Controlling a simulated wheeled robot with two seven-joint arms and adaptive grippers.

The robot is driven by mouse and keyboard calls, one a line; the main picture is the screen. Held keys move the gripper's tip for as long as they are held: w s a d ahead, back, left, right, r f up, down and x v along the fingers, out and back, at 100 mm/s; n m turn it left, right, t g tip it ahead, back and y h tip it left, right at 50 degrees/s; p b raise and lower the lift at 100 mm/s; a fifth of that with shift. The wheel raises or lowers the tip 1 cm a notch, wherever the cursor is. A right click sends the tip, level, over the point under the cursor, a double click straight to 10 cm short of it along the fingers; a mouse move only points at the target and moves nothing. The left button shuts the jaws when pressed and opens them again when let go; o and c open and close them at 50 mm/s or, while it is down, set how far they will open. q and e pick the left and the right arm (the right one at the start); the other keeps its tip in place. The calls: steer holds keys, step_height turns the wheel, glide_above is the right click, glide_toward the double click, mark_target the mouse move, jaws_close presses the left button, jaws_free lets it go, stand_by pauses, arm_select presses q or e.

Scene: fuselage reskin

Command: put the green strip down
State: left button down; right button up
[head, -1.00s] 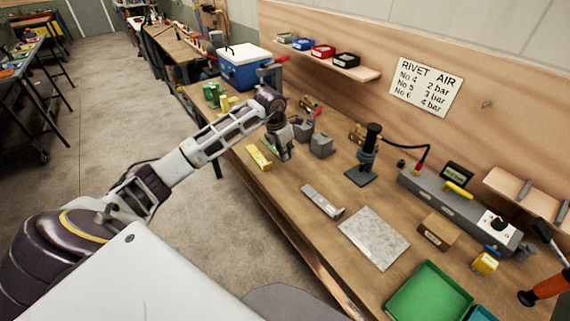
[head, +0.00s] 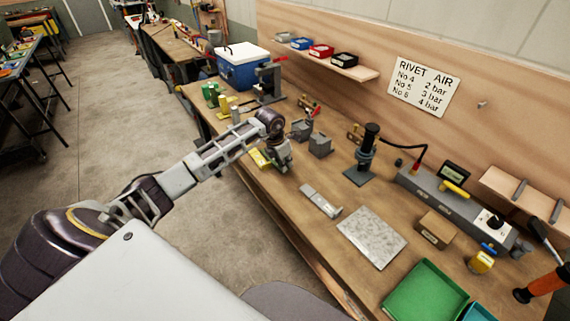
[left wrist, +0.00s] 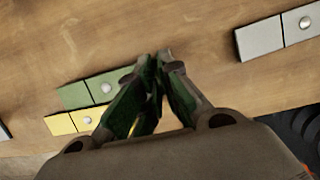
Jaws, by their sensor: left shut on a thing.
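The green strip (left wrist: 92,90) shows in the left wrist view, with a round silver rivet on it. It runs in behind the fingers of my left gripper (left wrist: 158,62), which is shut on it. In the head view the left gripper (head: 284,168) is low over the bench, and I cannot make out the green strip there. The fingers hide part of the strip, and I cannot tell whether it touches the wood. A yellow strip (left wrist: 68,123) lies just beside it. My right gripper is not in view.
A grey strip (head: 320,201) lies on the bench (head: 290,220) to the right of the gripper. Grey blocks (head: 320,145) and a black stand (head: 362,165) are behind it. A pale plate (head: 372,237) and a green tray (head: 425,292) lie farther right. Bare wood separates these.

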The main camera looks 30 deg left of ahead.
arm_select(q)
steer(key=shift+f, duration=0.25)
steer(key=shift+f, duration=0.15)
steer(key=c, duration=1.6)
jaws_free()
